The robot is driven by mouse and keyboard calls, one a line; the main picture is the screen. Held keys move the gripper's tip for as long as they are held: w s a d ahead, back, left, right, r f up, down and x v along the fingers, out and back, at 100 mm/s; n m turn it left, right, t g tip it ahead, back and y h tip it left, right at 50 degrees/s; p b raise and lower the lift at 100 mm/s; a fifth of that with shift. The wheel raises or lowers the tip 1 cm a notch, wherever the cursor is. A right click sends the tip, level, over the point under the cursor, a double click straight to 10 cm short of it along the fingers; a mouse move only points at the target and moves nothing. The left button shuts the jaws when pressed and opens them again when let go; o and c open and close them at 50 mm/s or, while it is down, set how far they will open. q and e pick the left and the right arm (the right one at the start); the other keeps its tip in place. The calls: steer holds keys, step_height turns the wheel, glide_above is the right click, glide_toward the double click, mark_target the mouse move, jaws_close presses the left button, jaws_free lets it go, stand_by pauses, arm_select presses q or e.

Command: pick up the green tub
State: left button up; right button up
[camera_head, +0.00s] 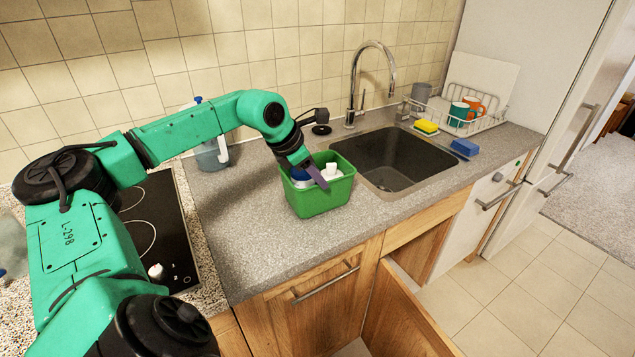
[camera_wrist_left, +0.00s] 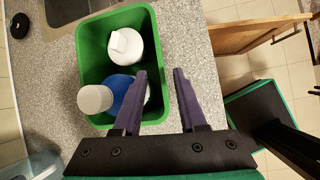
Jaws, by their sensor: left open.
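The green tub (camera_head: 322,202) stands upright on the grey counter, left of the sink. It holds a white-capped blue bottle and another white-topped bottle; it also shows in the left wrist view (camera_wrist_left: 93,42). My left gripper (camera_head: 318,180) is at the tub's rim, pointing down. In the left wrist view my left gripper (camera_wrist_left: 160,72) is open, with one finger over the tub's inside and the other outside its wall. Whether either finger touches the wall cannot be told. My right gripper is not in view.
The sink (camera_head: 390,165) with its tall tap (camera_head: 385,52) lies right of the tub. A jug (camera_head: 211,153) stands behind on the left. A black hob (camera_head: 160,225) is at left. A cabinet door (camera_head: 400,318) stands open below. The counter in front of the tub is clear.

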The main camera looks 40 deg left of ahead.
mark_target(327, 192)
arm_select(q)
steer(key=p+x, duration=0.3)
steer(key=x, duration=0.2)
steer(key=shift+w+d+r, duration=0.1)
steer(key=shift+r, duration=0.05)
steer(key=shift+w+f, duration=0.15)
steer(key=shift+f, duration=0.2)
jaws_close()
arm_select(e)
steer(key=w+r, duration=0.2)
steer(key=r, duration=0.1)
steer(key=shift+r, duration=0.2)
arm_select(q)
steer(key=shift+r, duration=0.2)
